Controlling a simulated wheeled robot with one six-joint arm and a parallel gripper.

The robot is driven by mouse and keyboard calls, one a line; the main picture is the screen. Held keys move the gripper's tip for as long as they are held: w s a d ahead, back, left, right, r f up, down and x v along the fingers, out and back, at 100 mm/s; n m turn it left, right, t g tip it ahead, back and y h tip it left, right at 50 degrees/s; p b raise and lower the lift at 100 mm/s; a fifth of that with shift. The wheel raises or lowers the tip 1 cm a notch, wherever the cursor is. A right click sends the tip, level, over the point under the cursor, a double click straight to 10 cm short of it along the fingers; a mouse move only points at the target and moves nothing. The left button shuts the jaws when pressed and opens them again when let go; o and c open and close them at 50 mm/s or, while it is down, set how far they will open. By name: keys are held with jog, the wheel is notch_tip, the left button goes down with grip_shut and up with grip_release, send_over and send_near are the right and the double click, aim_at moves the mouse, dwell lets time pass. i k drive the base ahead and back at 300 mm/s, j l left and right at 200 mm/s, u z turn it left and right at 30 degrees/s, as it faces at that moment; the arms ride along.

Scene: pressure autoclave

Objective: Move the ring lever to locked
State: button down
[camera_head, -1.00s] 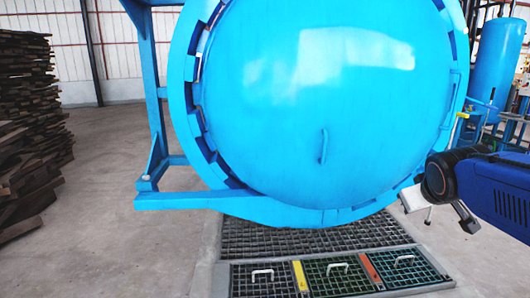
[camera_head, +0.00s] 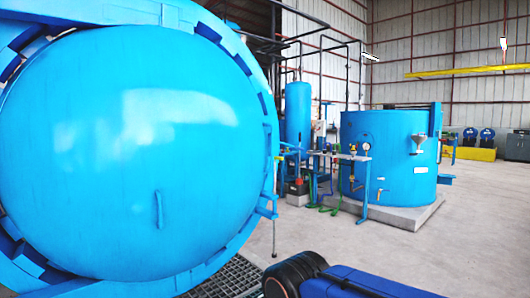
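The big blue autoclave door (camera_head: 130,150) fills the left of the view. Its domed face sits inside a blue toothed locking ring (camera_head: 262,120), and a small vertical handle (camera_head: 159,210) is on the door. At the ring's lower right a small blue bracket (camera_head: 267,208) sticks out, with a thin rod (camera_head: 274,240) hanging below it. This may be the ring lever; I cannot tell whether it is locked. My arm shows at the bottom edge, right of the door, but my gripper is out of view.
A floor grating (camera_head: 225,280) lies below the door. Right of it stand a slim blue tank (camera_head: 298,112), pipework with gauges, and a wide blue tank (camera_head: 385,150) on a concrete plinth (camera_head: 405,215). Open concrete floor (camera_head: 470,240) lies at the right.

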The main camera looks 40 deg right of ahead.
aim_at(294, 147)
jog(key=i+l+z, duration=0.3)
jog(key=z, duration=0.2)
jog(key=i+l+z, duration=0.25)
jog(key=z, duration=0.25)
jog(key=i+z, duration=0.5)
jog(key=i+l+z, duration=0.25)
jog(key=i+z, duration=0.2)
jog(key=i+l+z, duration=0.1)
jog(key=i+z, duration=0.75)
jog(key=i, duration=0.15)
jog(key=i+u, duration=0.15)
jog(key=i, duration=0.65)
jog(key=i+l+u, duration=0.15)
jog(key=i, duration=0.6)
jog(key=i+j+u, duration=0.1)
jog(key=i+u, duration=0.15)
jog(key=u, duration=0.15)
jog(key=i+u, duration=0.25)
jog(key=u, duration=0.15)
jog(key=i+u, duration=0.4)
jog(key=i+l+u, duration=0.1)
jog(key=u, duration=0.35)
jog(key=i+j+u, duration=0.15)
jog(key=i+u, duration=0.35)
jog(key=i, duration=0.2)
jog(key=i+l+u, duration=0.1)
jog(key=i+u, duration=0.35)
jog(key=i, duration=0.25)
